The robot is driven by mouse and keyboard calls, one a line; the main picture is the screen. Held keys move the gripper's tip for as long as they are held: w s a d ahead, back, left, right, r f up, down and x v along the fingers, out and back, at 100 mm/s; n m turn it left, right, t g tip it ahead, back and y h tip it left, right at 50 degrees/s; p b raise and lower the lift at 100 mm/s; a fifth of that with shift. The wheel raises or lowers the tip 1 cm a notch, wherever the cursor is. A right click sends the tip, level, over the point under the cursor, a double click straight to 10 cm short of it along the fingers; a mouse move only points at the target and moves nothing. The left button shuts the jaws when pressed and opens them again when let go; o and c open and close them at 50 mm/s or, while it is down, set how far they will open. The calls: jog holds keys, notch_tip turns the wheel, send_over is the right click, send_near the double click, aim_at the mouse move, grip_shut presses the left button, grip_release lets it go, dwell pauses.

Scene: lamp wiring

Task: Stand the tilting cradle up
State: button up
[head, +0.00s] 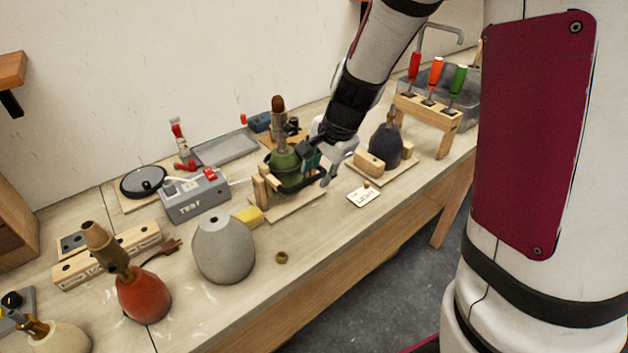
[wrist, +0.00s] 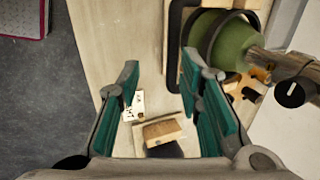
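The cradle has wooden posts (head: 260,187) on a flat board and a dark band around a green lamp base (head: 287,170). The lamp's brown-tipped neck points nearly straight up in the head view; I cannot tell the cradle's exact tilt. My gripper (head: 320,169) is at the right side of the cradle, partly hiding it. In the wrist view my gripper (wrist: 160,64) is open, with nothing between its teal-padded fingers. The green base (wrist: 233,42) and dark band lie just beyond the right finger; I cannot tell whether they touch.
A dark lamp base (head: 385,146) on a board and a card (head: 364,194) stand right of the cradle. A grey base (head: 223,249), the TEST box (head: 195,194) and a red lamp (head: 144,293) stand left. A screwdriver rack (head: 428,112) is farther right.

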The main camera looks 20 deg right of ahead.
jog(key=v, duration=0.5)
jog(key=shift+s+d+r, duration=0.1)
jog(key=shift+r, duration=0.2)
jog(key=s+a+r+n, duration=0.1)
jog(key=s+r+n, duration=0.2)
jog(key=s, duration=0.4)
jog(key=s+a+r+n, duration=0.1)
jog(key=s+r+n, duration=0.3)
jog(key=s+n, duration=0.2)
jog(key=s+a+r+n+t+h, duration=0.1)
jog(key=s+r+n, duration=0.3)
jog(key=s, duration=0.5)
jog(key=shift+n, duration=0.7)
